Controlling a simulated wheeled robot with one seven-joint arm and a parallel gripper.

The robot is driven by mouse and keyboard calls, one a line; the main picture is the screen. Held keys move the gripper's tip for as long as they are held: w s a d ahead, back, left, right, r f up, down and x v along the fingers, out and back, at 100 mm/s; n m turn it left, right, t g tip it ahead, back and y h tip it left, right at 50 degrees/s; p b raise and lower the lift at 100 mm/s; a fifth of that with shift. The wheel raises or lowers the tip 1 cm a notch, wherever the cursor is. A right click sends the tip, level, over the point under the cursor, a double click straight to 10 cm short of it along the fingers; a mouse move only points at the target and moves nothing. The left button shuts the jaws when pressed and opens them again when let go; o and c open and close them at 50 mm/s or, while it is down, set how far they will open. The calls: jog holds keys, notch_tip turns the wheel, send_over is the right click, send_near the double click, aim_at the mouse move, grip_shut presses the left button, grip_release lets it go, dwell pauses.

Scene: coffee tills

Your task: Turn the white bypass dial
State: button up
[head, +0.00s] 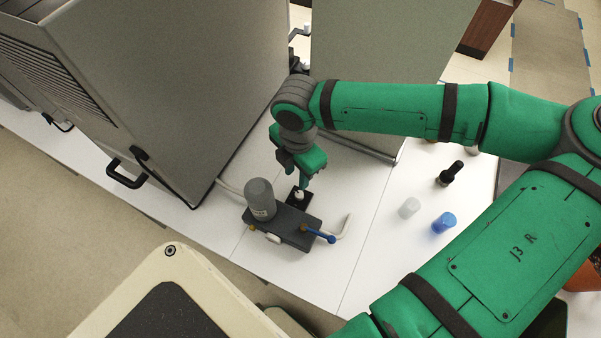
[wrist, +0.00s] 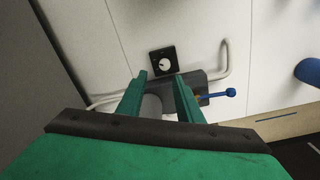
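The white bypass dial (wrist: 166,63) sits on a square black plate (wrist: 156,70) on the white counter. It also shows in the head view (head: 299,196), small and just below the fingertips. My gripper (head: 298,182) points down over it; in the wrist view my gripper (wrist: 160,77) has its two green fingers apart, with nothing between the tips. The dial shows just beyond the fingertips and looks apart from them, though the exact height gap is hard to tell.
A grey valve block (head: 292,231) with a grey canister (head: 260,198), blue lever (head: 318,233) and white pipe (head: 345,227) stands close by the dial. A large grey machine (head: 190,80) stands left. A clear cup (head: 408,208), blue cup (head: 443,222) and black-topped item (head: 450,174) stand right.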

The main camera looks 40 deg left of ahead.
aim_at(299, 194)
jog(key=shift+d+f, duration=0.45)
jog(key=shift+f, duration=0.05)
notch_tip(299, 194, down, 8)
jog(key=shift+a+f, duration=0.1)
jog(key=shift+f, duration=0.1)
jog(key=shift+c, duration=1.3)
jog(key=c, duration=0.3)
